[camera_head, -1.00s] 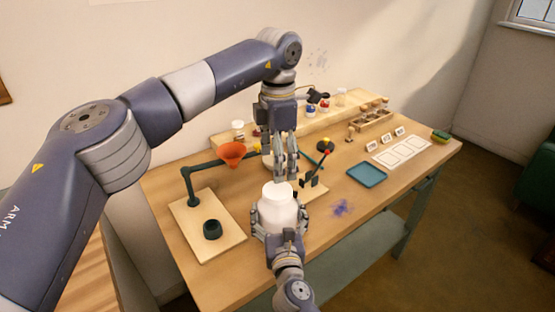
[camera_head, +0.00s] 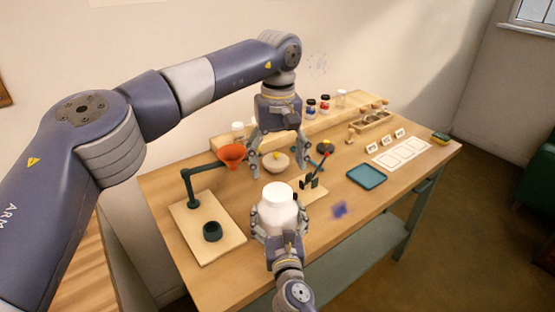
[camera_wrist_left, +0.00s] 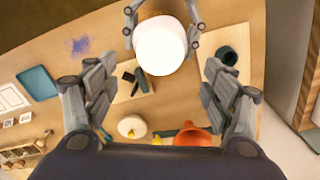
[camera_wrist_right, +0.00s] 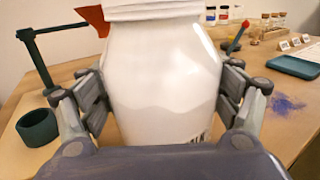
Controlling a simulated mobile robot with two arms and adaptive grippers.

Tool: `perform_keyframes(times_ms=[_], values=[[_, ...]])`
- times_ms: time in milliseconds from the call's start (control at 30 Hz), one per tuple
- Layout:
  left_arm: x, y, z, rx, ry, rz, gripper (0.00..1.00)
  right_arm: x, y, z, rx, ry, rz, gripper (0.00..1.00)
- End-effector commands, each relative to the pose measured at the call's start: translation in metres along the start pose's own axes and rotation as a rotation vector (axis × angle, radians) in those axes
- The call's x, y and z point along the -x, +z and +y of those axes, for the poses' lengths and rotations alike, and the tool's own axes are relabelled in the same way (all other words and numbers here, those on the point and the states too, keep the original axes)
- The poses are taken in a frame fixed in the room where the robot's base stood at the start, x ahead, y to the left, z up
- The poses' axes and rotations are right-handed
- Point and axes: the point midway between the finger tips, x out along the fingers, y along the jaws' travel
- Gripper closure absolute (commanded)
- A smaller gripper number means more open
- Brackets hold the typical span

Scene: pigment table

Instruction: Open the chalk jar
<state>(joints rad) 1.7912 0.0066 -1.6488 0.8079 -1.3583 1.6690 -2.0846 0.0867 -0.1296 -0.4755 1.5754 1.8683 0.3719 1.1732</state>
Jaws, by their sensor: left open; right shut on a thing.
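The chalk jar (camera_head: 277,216) is a white, wide-shouldered jar standing upright, with a white lid (camera_head: 277,190) on top. My right gripper (camera_head: 278,226) is shut around the jar's body; the right wrist view shows the jar (camera_wrist_right: 165,85) between its fingers. My left gripper (camera_head: 275,165) is open and empty, above and behind the jar. In the left wrist view the round white lid (camera_wrist_left: 160,46) shows beyond the spread fingers, apart from them. The jar's underside is hidden by my right gripper.
An orange funnel (camera_head: 232,153) on a dark stand is left of my left gripper. Pigment bottles (camera_head: 324,101) stand on the rear shelf. The front right tabletop is mostly clear.

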Motion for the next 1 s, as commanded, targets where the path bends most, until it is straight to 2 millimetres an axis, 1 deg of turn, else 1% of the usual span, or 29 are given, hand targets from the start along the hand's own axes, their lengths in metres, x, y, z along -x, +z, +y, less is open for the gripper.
perform_keyframes(times_ms=[100,200,300,467,567,800,1000], values=[[0.001,-0.001,0.000,-0.161,0.000,0.002,0.24,0.000,0.001,0.000,0.000,0.000,-0.002,0.83],[0.001,-0.001,0.000,-0.271,0.000,0.001,0.24,0.000,0.001,0.000,0.000,-0.001,-0.002,0.83],[0.000,-0.001,-0.001,-0.350,0.000,0.001,0.24,0.000,0.001,0.000,0.000,-0.001,-0.002,0.83],[-0.003,-0.001,-0.001,-0.408,-0.001,0.000,0.24,0.000,0.001,0.000,0.000,-0.001,-0.002,0.83],[-0.011,-0.001,-0.001,-0.414,0.000,-0.001,0.24,0.000,0.001,0.000,0.000,-0.001,-0.002,0.83],[-0.049,0.000,-0.001,-0.412,0.000,-0.002,0.24,0.000,0.001,0.000,0.000,-0.001,-0.002,0.83],[-0.072,-0.001,-0.001,-0.411,0.000,-0.001,0.24,0.000,0.001,0.000,0.000,0.000,-0.002,0.83]])
